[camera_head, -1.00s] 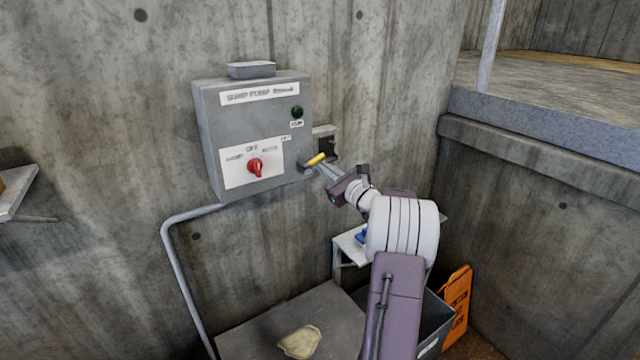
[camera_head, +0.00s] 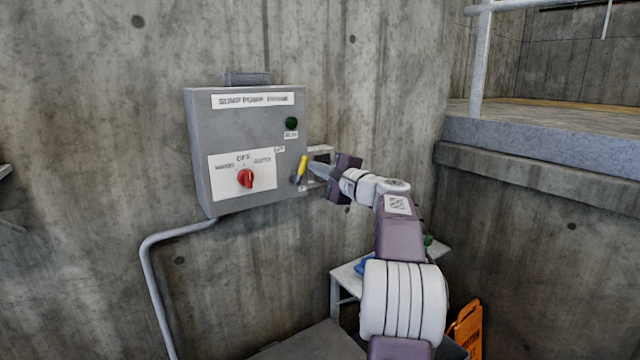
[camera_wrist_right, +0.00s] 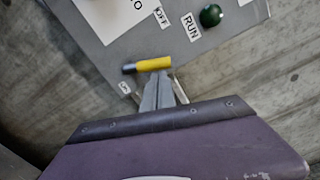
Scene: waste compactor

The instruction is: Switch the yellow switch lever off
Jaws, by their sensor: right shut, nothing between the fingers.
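The yellow switch lever (camera_head: 302,165) sits on the right side of the grey control box (camera_head: 205,140). It stands steeply upward from its dark pivot, tilted slightly right. In the wrist view the yellow handle (camera_wrist_right: 155,65) lies just beyond my fingertips. My right gripper (camera_head: 318,170) is shut and empty, right beside the lever. In the wrist view its narrow fingers (camera_wrist_right: 158,90) meet or nearly meet the handle; I cannot tell whether they touch. An OFF label (camera_wrist_right: 161,17) is on the box near the lever. My left gripper is out of view.
The box front has a red knob (camera_head: 246,179) and a green button (camera_head: 291,123). A conduit (camera_head: 152,270) runs down the concrete wall. A small white table (camera_head: 347,276) and an orange sign (camera_head: 467,328) stand below. A concrete ledge (camera_head: 540,135) is at right.

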